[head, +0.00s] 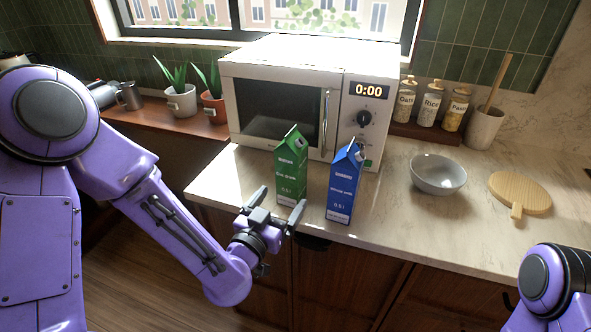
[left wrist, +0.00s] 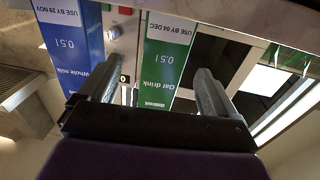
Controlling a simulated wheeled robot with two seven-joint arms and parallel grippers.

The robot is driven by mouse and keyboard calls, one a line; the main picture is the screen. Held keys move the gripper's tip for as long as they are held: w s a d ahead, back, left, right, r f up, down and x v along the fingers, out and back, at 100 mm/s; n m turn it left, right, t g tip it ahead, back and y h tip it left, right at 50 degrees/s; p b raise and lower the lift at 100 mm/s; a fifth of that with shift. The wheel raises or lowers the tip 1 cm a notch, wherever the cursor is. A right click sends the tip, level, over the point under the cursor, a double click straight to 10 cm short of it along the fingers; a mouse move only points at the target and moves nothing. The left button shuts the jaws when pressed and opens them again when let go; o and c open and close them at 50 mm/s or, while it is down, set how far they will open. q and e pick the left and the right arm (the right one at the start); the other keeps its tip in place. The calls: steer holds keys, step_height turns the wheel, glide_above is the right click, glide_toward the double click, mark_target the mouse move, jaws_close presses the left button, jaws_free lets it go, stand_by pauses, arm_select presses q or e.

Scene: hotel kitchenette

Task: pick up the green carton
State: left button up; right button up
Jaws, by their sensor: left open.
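The green carton (head: 291,170) stands upright on the counter in front of the microwave, at the left of a blue carton (head: 344,184). My left gripper (head: 277,206) is open and empty, just in front of the green carton near the counter's front edge. In the left wrist view, which is upside down, the green carton (left wrist: 165,60) appears between the two open fingers (left wrist: 155,92), beyond their tips. The blue carton (left wrist: 78,45) shows outside the finger on the picture's left. My right gripper is not in view; only part of my right arm shows at the lower right.
The white microwave (head: 300,95) stands close behind both cartons. A grey bowl (head: 438,175) and a round wooden board (head: 520,192) lie to the right. Jars (head: 430,103) and potted plants (head: 181,102) stand farther back. The counter is clear between the blue carton and the bowl.

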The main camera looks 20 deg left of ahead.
mark_target(295, 178)
arm_select(q)
steer(key=b, duration=0.2)
steer(key=w+f+b, duration=0.1)
steer(key=b, duration=0.2)
steer(key=shift+w+a+f, duration=0.1)
steer(key=shift+w, duration=0.2)
steer(key=shift+w+r+p, duration=0.6)
steer(key=shift+w+p, duration=0.05)
steer(key=w, duration=0.2)
steer(key=w+p, duration=0.1)
steer(key=w, duration=0.3)
steer(key=shift+d+p, duration=0.4)
steer(key=shift+w+f, duration=0.15)
steer(key=shift+w, duration=0.15)
steer(key=c, duration=1.4)
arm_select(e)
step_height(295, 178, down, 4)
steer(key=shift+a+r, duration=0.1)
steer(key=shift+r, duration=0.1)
arm_select(q)
steer(key=shift+o, duration=0.2)
